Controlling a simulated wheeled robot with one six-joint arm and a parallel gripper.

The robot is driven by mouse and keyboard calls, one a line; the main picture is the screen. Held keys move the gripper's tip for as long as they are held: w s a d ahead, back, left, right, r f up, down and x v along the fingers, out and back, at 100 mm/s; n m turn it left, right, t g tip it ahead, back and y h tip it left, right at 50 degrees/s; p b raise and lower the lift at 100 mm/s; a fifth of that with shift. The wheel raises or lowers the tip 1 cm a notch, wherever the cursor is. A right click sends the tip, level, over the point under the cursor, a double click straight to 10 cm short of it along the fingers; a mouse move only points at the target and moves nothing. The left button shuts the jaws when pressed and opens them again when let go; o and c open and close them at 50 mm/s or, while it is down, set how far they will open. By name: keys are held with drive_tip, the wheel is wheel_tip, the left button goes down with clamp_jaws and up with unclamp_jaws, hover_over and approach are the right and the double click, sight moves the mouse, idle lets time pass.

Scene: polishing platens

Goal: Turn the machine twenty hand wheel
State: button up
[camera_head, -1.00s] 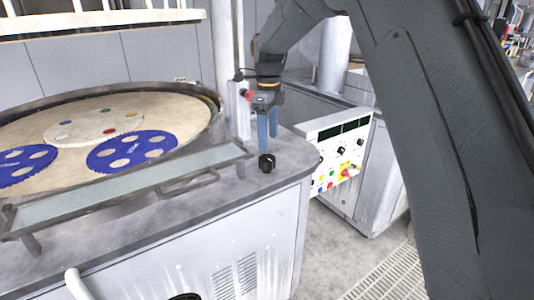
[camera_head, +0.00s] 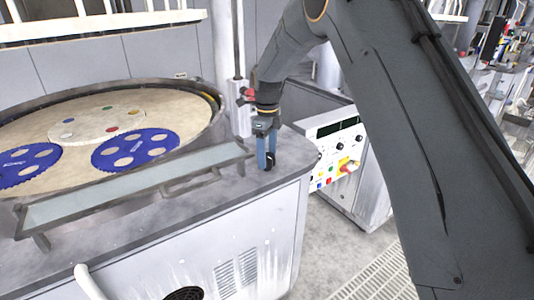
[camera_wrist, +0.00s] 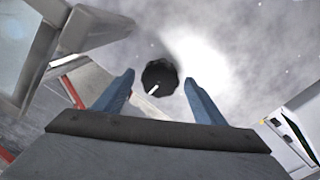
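The hand wheel is a small black fluted knob (camera_wrist: 159,76) with a white mark. It stands on the grey machine top near its right corner; in the head view the knob (camera_head: 268,164) is partly hidden by my fingers. My gripper (camera_head: 266,158) points down at it from above with two blue fingers. In the wrist view the fingers (camera_wrist: 158,92) are apart, one to each side of the knob, with visible gaps. The knob lies around the fingertip line and a little beyond it. I cannot tell whether the tips are at the knob's height.
A round platen with blue carrier discs (camera_head: 136,149) lies left. A flat bar guard (camera_head: 130,185) runs along the front of it. A red-topped post (camera_head: 241,108) stands close behind my gripper. A control panel (camera_head: 338,152) with buttons is on the right.

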drive_tip(key=c, duration=0.9)
drive_tip(key=shift+c, duration=0.2)
